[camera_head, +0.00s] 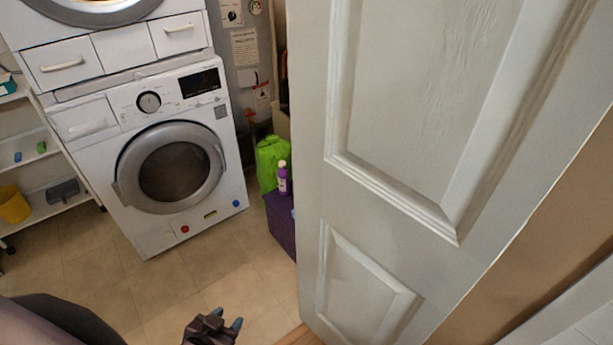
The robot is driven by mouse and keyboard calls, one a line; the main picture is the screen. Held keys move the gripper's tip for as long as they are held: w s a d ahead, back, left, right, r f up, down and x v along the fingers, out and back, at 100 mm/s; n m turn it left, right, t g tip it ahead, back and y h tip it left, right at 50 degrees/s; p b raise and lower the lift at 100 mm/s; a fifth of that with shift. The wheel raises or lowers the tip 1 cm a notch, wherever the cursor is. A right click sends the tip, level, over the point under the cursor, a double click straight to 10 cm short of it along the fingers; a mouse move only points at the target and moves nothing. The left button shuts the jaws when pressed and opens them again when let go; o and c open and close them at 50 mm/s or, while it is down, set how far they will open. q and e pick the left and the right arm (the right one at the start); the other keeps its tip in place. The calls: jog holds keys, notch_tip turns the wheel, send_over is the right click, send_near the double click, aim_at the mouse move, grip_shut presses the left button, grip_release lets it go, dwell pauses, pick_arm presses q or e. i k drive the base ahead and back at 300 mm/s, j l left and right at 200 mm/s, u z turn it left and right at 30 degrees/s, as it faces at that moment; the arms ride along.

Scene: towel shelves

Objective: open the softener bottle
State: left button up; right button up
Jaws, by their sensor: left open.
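A small purple bottle with a pale cap (282,178) stands upright on a purple box, beside a bright green bag. It looks like the softener bottle, but its label is too small to read. Its cap appears to be on. My left gripper (227,325) is open and empty at the bottom of the view, above the tiled floor and well short of the bottle. My right gripper is not in view.
A white panelled door (400,150) fills the right side and partly hides the purple box (280,222). A white front-loading washer (170,170) stands at left, with a shelf (50,208) beside it. The tiled floor (200,270) between is clear.

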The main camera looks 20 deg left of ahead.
aim_at(282, 174)
jog(key=i+j+z, duration=0.35)
jog(key=j+z, duration=0.15)
jog(key=j, duration=0.25)
jog(key=i+j+z, duration=0.1)
jog(key=j, duration=0.35)
jog(key=j+z, duration=0.1)
jog(key=j, duration=0.3)
